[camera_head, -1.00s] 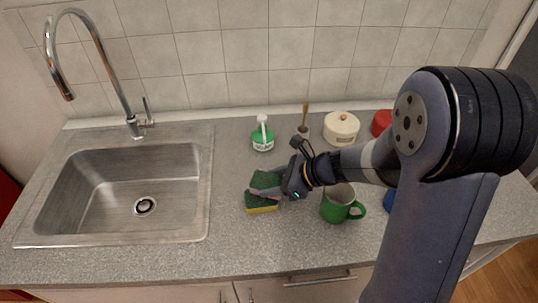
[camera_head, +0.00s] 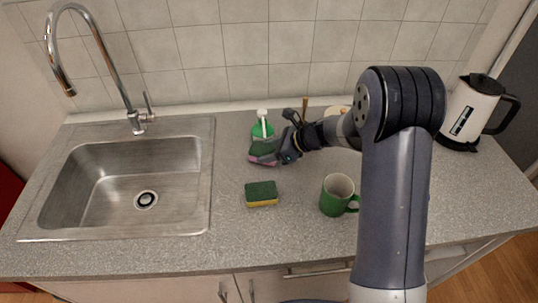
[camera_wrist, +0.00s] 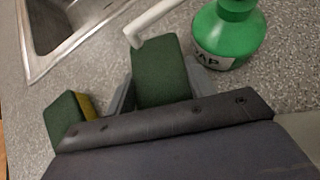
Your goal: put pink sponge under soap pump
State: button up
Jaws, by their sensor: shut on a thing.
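My gripper (camera_head: 268,154) is shut on the pink sponge (camera_head: 263,160), which has a dark green top and a pink lower layer. In the wrist view only the green face of the sponge (camera_wrist: 160,72) shows between the fingers. The green soap pump (camera_head: 262,130) with a white head stands right behind the sponge. In the wrist view the soap pump (camera_wrist: 228,38) is at the upper right, and its white spout reaches toward the sponge's far left corner. I cannot tell whether the sponge touches the counter or the bottle.
A green and yellow sponge (camera_head: 261,195) lies on the counter in front. A green mug (camera_head: 337,196) stands to the right, and a white kettle (camera_head: 470,110) farther right. The sink (camera_head: 125,185) is on the left. A cream pot (camera_head: 337,111) is partly hidden behind my arm.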

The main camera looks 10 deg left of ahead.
jog(key=shift+f, duration=0.35)
jog(key=shift+f, duration=0.15)
jog(key=o, duration=0.7)
jog(key=shift+d+r, duration=0.1)
jog(key=shift+r, duration=0.25)
jog(key=b+v, duration=0.1)
jog(key=v, duration=1)
jog(key=shift+d+r, duration=0.15)
jog(key=shift+d, duration=0.2)
